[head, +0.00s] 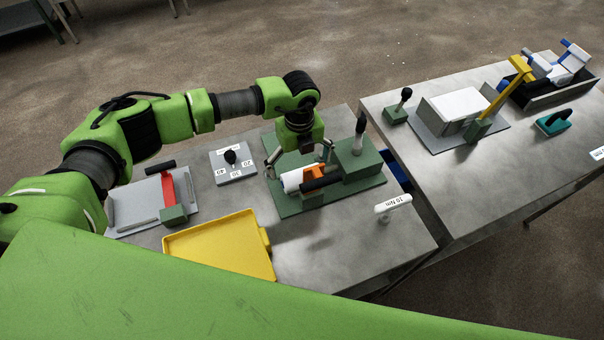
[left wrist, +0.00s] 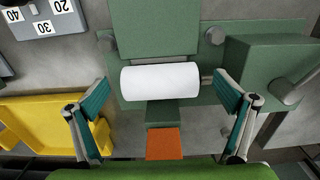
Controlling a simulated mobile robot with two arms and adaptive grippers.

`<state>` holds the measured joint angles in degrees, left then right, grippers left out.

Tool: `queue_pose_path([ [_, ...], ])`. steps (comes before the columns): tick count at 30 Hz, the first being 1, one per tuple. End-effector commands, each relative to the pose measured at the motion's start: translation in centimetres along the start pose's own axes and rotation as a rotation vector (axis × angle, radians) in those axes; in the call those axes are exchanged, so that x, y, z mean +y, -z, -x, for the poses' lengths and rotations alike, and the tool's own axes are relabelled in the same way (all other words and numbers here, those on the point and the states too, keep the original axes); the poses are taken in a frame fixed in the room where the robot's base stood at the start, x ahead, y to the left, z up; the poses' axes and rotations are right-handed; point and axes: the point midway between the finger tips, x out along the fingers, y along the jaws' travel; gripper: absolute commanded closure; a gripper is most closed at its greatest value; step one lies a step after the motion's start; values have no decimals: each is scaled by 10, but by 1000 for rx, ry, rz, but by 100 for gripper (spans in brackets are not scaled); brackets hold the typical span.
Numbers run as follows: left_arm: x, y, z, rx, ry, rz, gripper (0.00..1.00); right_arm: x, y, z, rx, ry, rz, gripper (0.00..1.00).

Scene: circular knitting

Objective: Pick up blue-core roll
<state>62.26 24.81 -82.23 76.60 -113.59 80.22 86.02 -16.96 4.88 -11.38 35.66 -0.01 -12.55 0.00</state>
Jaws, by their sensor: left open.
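A white roll (head: 292,180) lies in a green fixture (head: 288,208) on the near table. In the left wrist view the white roll (left wrist: 160,81) lies crosswise; no core colour can be made out on it. White rolls with blue ends (head: 566,65) are in a dark crate (head: 548,94) at the far right of the other table. My right gripper is not in view.
An orange block (left wrist: 164,143) sits close to the roll. A green housing (left wrist: 265,72) stands right of it. A yellow tray (head: 222,247), a dial plate (head: 232,166) and a "10 Nm" handle (head: 393,203) are nearby. A yellow lever (head: 507,92) stands near the crate.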

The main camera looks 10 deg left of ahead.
Motion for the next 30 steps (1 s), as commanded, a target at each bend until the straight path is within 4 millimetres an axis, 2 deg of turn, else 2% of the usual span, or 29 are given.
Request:
queue_pose_path([
  [1, 2, 3, -4, 4, -3, 1, 4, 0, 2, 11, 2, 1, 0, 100],
  [2, 2, 4, -8, 4, -3, 0, 4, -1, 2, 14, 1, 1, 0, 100],
  [6, 1, 2, -27, 1, -1, 1, 4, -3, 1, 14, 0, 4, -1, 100],
  [14, 1, 2, -31, 0, 0, 0, 4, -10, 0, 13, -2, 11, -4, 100],
  [16, 1, 2, -31, 0, 0, 0, 17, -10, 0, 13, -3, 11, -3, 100],
  [19, 1, 2, -31, 0, 0, 0, 43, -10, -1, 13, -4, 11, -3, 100],
  [20, 1, 2, -31, 0, 0, 0, 46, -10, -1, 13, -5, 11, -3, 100],
  [30, 0, 1, -27, 0, 2, 1, 47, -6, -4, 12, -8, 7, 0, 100],
])
